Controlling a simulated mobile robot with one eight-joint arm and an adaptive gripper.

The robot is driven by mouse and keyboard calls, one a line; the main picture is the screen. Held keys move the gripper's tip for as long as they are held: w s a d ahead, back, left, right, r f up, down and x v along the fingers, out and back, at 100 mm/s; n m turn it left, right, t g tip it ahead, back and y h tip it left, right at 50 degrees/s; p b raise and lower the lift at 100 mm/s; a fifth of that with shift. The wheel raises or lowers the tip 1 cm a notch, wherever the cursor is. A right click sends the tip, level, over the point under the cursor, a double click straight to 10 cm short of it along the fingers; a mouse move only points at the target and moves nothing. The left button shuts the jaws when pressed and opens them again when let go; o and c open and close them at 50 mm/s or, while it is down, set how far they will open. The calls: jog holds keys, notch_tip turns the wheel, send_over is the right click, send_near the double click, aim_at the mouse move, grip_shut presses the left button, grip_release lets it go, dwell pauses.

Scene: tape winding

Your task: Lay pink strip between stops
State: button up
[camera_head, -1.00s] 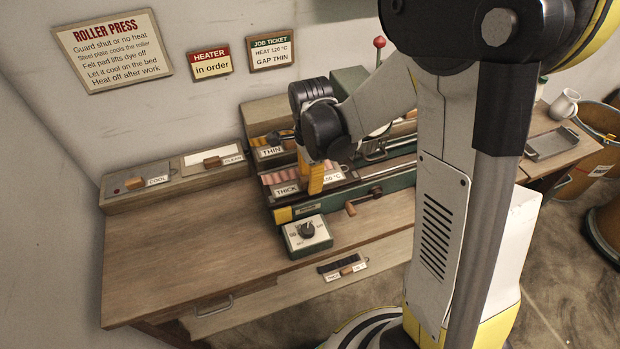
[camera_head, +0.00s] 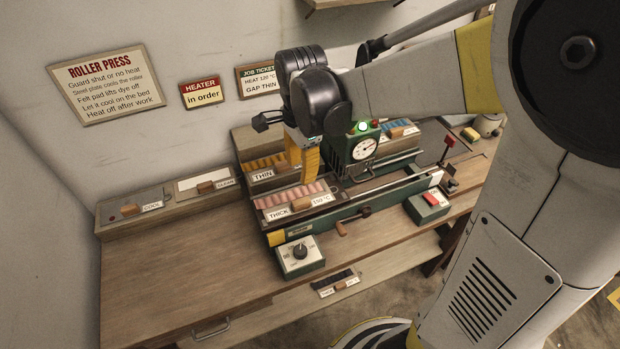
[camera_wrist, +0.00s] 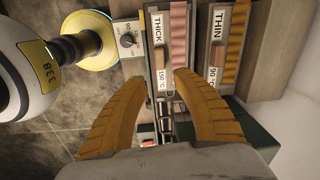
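Several pink strips (camera_head: 290,195) lie side by side in the tray marked THICK, 150 °C; they also show in the wrist view (camera_wrist: 179,42). My gripper (camera_head: 304,180) hangs above the THICK and THIN trays. In the wrist view its two orange fingers (camera_wrist: 163,77) stand well apart, with nothing visible held between them. The press bed (camera_head: 385,191) runs to the right of the trays, partly under the green gauge housing (camera_head: 345,174). I cannot make out the stops.
The THIN tray holds orange strips (camera_head: 262,163). A dial box (camera_head: 300,258) stands in front, near a crank handle (camera_head: 342,230). A red-button box (camera_head: 430,203) and red lever (camera_head: 449,141) are at the right. The left bench top (camera_head: 180,255) is clear.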

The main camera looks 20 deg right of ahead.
jog(key=s+r+n+t, duration=0.6)
jog(key=s+n, duration=0.6)
jog(key=n, duration=0.4)
jog(key=shift+r+n+t, duration=0.3)
jog(key=shift+r, duration=0.3)
notch_tip(320, 180, down, 7)
jog(key=b, duration=0.7)
jog(key=shift+f, duration=0.15)
